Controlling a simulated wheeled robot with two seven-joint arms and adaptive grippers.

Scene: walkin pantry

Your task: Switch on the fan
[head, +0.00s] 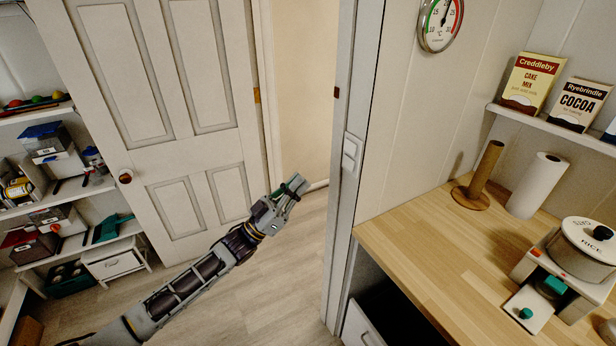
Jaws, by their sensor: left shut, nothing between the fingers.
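A white wall switch plate (351,152) with two rockers sits on the narrow wall end beside the doorway in the head view. My left gripper (297,187) is shut and empty. It appears to the left of and a little below the switch plate in the picture, apart from it. No fan can be made out in this view. My right gripper is out of view.
A white panelled door (170,110) stands open at left, beside stocked shelves (55,199). A dial thermometer (440,22) hangs above.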

